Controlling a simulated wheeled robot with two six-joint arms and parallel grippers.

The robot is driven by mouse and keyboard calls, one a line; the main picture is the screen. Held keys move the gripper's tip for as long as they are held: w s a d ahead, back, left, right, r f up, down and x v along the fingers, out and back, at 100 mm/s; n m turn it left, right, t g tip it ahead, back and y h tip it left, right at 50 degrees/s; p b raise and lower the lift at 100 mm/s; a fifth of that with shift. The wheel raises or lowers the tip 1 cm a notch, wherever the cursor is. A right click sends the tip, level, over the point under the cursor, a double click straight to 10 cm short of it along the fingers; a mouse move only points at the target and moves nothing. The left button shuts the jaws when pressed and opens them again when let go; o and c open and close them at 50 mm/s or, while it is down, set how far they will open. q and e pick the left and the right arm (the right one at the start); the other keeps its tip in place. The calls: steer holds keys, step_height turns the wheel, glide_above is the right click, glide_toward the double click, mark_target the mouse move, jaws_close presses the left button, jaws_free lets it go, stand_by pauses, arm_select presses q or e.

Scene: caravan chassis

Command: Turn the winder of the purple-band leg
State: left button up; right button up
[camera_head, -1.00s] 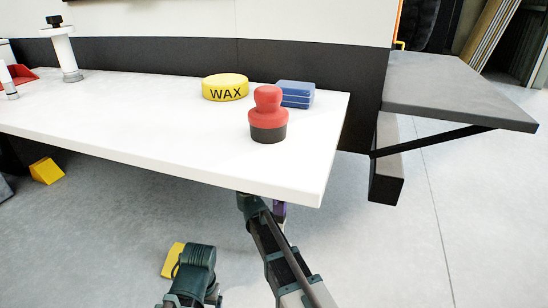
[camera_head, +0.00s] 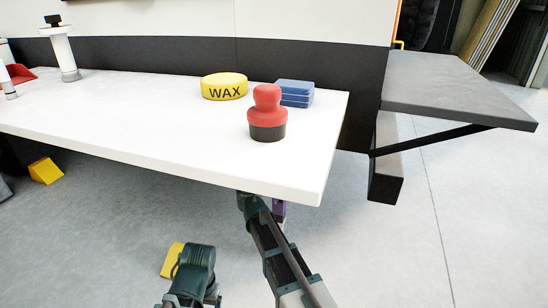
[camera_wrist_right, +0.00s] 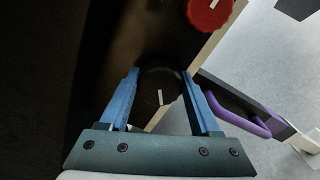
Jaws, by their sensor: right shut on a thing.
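In the right wrist view my right gripper (camera_wrist_right: 160,74) has its two blue fingers on either side of a dark round winder (camera_wrist_right: 160,96) with a short white mark. It is shut on this winder, whose outline is mostly lost in shadow. A purple band (camera_wrist_right: 240,113) shows just right of the fingers, beside a pale leg part. In the head view a bit of the purple-band leg (camera_head: 279,211) shows under the white table's front right corner. There my right arm reaches below the tabletop, which hides the gripper and winder. My left gripper is not seen.
A red knob (camera_wrist_right: 209,11) with a white mark is near the winder. A grey shelf (camera_head: 460,90) juts out at right.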

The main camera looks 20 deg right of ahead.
steer(key=shift+m, duration=0.6)
steer(key=o, duration=1.4)
steer(key=shift+s, duration=0.1)
steer(key=v, duration=1.3)
steer(key=shift+s+a, duration=0.25)
steer(key=shift+w, duration=0.1)
steer(key=x, duration=1.3)
steer(key=shift+w+d, duration=0.25)
